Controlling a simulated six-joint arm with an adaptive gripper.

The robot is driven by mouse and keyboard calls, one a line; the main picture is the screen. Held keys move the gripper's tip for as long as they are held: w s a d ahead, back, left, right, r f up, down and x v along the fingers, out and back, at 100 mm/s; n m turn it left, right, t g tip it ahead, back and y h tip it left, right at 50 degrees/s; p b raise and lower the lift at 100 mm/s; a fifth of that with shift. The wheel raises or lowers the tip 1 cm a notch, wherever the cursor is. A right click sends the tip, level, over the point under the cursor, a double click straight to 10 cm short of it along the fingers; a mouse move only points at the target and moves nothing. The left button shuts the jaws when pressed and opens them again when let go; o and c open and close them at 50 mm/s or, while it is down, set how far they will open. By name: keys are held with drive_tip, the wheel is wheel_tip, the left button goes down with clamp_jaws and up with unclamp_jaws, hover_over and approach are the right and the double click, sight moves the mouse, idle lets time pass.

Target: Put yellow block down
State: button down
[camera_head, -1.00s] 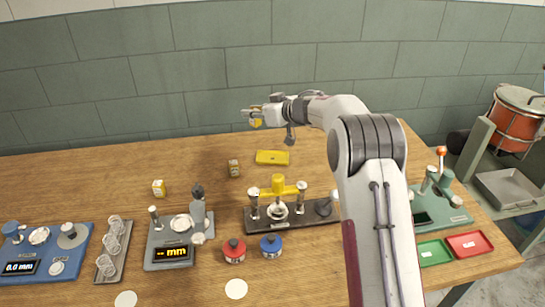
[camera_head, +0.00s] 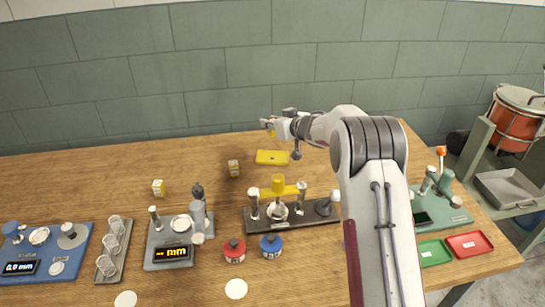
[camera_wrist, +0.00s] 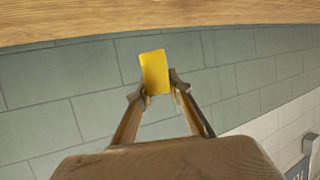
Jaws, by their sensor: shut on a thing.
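My gripper (camera_head: 270,127) is shut on a yellow block (camera_wrist: 154,72), which shows clearly between the fingertips in the wrist view. In the head view the block is small and partly hidden by the fingers. The gripper is above the far part of the wooden table (camera_head: 110,175), over or behind a flat yellow tray (camera_head: 272,157). The wrist view shows the block against the wall, with the table edge at the top of the picture.
A small yellow block-like item (camera_head: 158,187) and another (camera_head: 234,168) stand left of the tray. Green (camera_head: 433,252) and red (camera_head: 469,244) trays lie right.

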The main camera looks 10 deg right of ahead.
drive_tip(key=shift+f, duration=3.1)
drive_tip(key=shift+f, duration=1.9)
drive_tip(key=shift+f, duration=0.15)
drive_tip(key=c, duration=1.8)
unclamp_jaws()
drive_tip(key=shift+c, duration=0.2)
drive_tip(key=shift+r, duration=0.2)
drive_tip(key=shift+s, duration=0.1)
drive_tip(key=shift+v, duration=5.9)
